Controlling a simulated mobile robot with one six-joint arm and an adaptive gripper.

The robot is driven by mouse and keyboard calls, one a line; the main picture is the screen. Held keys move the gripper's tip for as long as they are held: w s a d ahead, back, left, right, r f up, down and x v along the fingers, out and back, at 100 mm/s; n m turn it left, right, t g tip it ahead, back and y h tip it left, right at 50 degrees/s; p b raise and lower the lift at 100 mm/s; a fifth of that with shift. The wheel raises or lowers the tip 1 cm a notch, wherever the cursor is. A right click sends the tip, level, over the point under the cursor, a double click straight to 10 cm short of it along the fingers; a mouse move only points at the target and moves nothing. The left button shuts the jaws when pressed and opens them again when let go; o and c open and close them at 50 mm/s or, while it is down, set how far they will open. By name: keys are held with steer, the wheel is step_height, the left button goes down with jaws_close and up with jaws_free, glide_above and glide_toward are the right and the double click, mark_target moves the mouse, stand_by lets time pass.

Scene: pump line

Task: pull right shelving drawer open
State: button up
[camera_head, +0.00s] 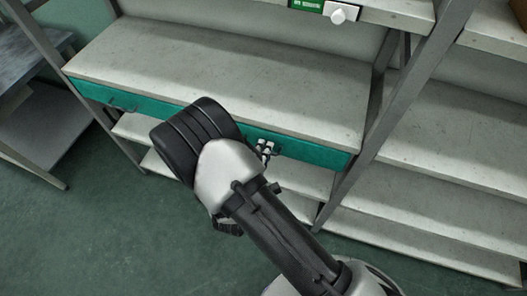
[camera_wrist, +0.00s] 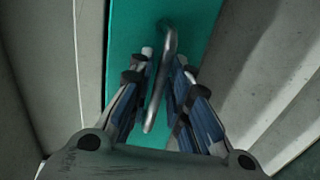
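The right drawer (camera_head: 310,151) is a teal front under the grey shelf top, and it appears shut. In the wrist view its teal face (camera_wrist: 128,40) fills the middle, with a bent metal handle (camera_wrist: 160,88) standing out from it. My gripper (camera_head: 266,147) is at this drawer front; in the wrist view its two fingers (camera_wrist: 164,62) stand on either side of the handle, apart from each other. The handle lies between them, close to the right finger; contact is unclear. In the head view my arm hides part of the drawer front, and the handle is hard to make out.
The left teal drawer (camera_head: 95,95) with its dark handle (camera_head: 122,103) is in the same unit. Lower grey shelves (camera_head: 300,178) lie below, and a metal upright (camera_head: 385,118) stands at the right. Floor is free at the lower left.

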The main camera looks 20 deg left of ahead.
steer(key=shift+w, duration=0.1)
steer(key=shift+c, duration=0.2)
jaws_close()
stand_by(0.5)
